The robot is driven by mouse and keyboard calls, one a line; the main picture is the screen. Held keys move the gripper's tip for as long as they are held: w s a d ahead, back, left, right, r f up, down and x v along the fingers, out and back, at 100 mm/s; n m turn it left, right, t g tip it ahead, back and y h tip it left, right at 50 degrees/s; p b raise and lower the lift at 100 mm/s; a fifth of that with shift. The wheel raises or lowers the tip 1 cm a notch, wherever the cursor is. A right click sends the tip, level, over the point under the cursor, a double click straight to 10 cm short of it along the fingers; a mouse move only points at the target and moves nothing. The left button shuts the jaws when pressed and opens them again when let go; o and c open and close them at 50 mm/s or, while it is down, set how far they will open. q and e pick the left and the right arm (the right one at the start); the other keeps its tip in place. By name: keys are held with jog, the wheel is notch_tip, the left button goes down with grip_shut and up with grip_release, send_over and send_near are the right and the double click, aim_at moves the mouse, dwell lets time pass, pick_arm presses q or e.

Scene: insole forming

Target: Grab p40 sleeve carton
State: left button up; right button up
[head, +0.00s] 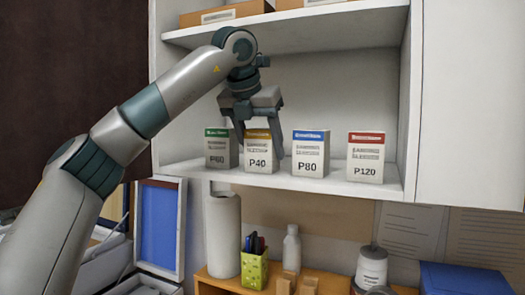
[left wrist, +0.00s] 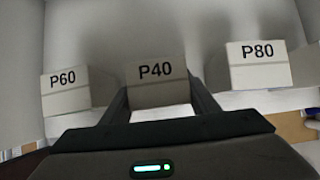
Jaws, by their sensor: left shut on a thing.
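The P40 carton (head: 258,158) is white with a yellow-brown band and stands upright on the lower shelf, second from the left. It also shows in the left wrist view (left wrist: 156,86), between the two fingers. My left gripper (head: 260,135) reaches down from above and is shut on the P40 carton, one finger on each side. The carton's base appears to rest on the shelf. My right gripper is not in view.
The P60 carton (head: 219,152) with a green band stands close on the left. The P80 carton (head: 310,158), blue band, and the P120 carton (head: 365,160), red band, stand to the right. The upper shelf (head: 330,22) is overhead. A lower surface holds a pen cup (head: 254,270) and bottles.

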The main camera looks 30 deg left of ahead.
aim_at(262, 132)
pick_arm(q)
jog(key=shift+r, duration=0.15)
jog(key=shift+r+b, duration=0.5)
jog(key=shift+b, duration=0.05)
jog(key=shift+r+b, duration=0.45)
jog(key=shift+r, duration=0.5)
jog(key=shift+s+b, duration=0.25)
jog(key=shift+b, duration=0.15)
jog(key=s+d+b, duration=0.1)
jog(key=s+b, duration=0.6)
jog(key=s, duration=1)
jog(key=shift+s+r+b, duration=0.15)
jog(key=shift+s+b, duration=0.1)
jog(key=shift+b, duration=0.05)
